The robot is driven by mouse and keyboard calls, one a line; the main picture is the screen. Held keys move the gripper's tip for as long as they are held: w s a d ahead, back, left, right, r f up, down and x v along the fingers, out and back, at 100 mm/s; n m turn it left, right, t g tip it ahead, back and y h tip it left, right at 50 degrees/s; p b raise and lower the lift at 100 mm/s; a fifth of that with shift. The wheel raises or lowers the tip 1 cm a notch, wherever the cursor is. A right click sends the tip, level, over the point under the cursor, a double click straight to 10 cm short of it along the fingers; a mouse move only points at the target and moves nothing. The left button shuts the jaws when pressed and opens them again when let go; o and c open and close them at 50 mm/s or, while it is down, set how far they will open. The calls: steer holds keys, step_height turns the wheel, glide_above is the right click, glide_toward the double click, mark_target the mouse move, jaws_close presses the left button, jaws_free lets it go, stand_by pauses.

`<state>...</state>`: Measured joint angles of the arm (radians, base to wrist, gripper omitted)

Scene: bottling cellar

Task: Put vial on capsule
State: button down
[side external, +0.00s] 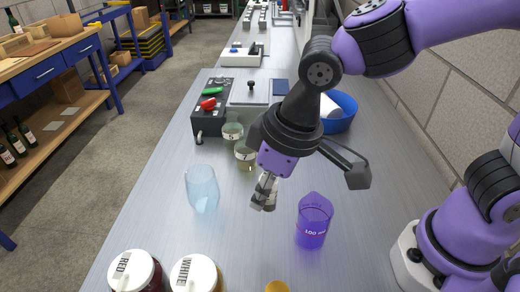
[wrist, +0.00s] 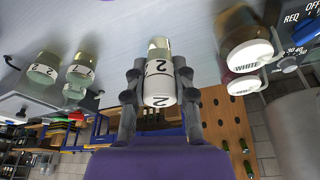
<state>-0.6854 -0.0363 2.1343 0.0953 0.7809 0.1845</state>
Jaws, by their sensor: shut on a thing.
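My gripper (side external: 264,192) is shut on a small vial (wrist: 157,88) with a pale glass end and a white part marked 2. In the wrist view the vial sits between both fingers (wrist: 159,68). In the side view the vial is mostly hidden by the fingers, which hang above the grey bench between a pale blue tumbler and a purple beaker. No capsule can be clearly made out. An orange round thing (side external: 277,287) is cut off by the bottom edge of the side view; I cannot tell whether it is the capsule.
The tumbler (side external: 202,190) is left of my gripper, the beaker (side external: 313,222) right. Two greenish jars (side external: 232,131) (side external: 244,156) stand behind. Jars lidded RED (side external: 133,270) and WHITE (side external: 194,273) stand in front. A switch box (side external: 204,123) and blue bowl (side external: 344,115) are farther back.

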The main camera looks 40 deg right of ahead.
mark_target(276, 282)
steer(key=s+a+r+n+g+y, duration=0.25)
steer(key=s+a+n, duration=0.35)
steer(key=s+n, duration=0.3)
steer(key=shift+n+t+h, duration=0.25)
steer(key=shift+n, duration=0.45)
steer(key=x, duration=0.3)
steer(key=d+x, duration=0.1)
steer(key=x, duration=0.3)
steer(key=shift+s+d+f, duration=0.2)
steer(key=shift+s, duration=0.05)
steer(key=shift+f, duration=0.15)
steer(key=c, duration=0.7)
jaws_free()
steer(key=shift+f, duration=0.15)
